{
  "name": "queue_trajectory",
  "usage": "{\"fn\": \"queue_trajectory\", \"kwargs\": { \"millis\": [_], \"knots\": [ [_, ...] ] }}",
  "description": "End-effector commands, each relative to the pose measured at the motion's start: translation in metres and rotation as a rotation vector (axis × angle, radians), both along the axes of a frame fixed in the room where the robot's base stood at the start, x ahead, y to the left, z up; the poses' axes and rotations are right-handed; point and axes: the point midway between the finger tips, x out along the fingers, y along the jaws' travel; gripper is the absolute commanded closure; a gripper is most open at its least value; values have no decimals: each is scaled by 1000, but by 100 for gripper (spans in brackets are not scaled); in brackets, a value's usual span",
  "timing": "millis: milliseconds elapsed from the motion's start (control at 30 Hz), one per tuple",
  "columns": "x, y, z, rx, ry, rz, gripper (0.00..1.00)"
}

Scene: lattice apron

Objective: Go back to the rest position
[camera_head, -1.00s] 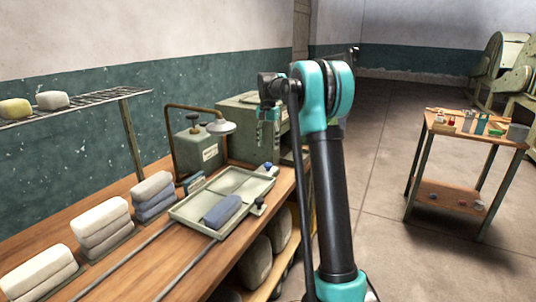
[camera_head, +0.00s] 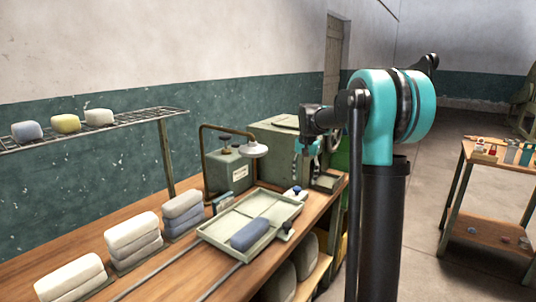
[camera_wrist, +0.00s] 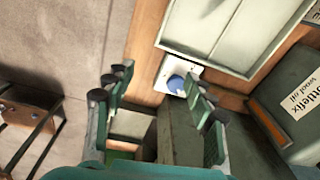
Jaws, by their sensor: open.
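My gripper (camera_head: 307,157) hangs from my raised arm above the right end of the workbench, close to the green machine box. In the wrist view my gripper (camera_wrist: 158,118) has its fingers spread wide with nothing between them. Beyond the fingertips, the wrist view shows a blue knob (camera_wrist: 176,84) on a white plate at the tray's edge, apart from the fingers.
The bench holds a divided tray (camera_head: 215,236) with a blue-grey block (camera_head: 249,234), a lamp (camera_head: 256,150), a green machine box (camera_head: 275,140) and stacked pale blocks (camera_head: 133,240). A wire shelf (camera_head: 150,115) hangs left. A small table (camera_head: 490,160) stands right, with open floor between.

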Motion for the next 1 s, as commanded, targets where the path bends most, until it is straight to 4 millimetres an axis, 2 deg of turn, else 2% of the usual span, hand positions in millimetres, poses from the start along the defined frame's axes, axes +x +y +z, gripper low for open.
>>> {"fn": "queue_trajectory", "kwargs": {
  "millis": [33, 267, 600, 700, 800, 1000],
  "knots": [
    [-22, -3, -9, -2, -18, 28, 45],
    [-119, -15, -56, -23, -105, 174, 45],
    [-274, -25, -144, -78, -224, 379, 45],
    [-307, -27, -165, -94, -249, 423, 45],
    [-328, -28, -178, -106, -266, 452, 45],
    [-341, -28, -186, -114, -276, 470, 45]
  ]
}}
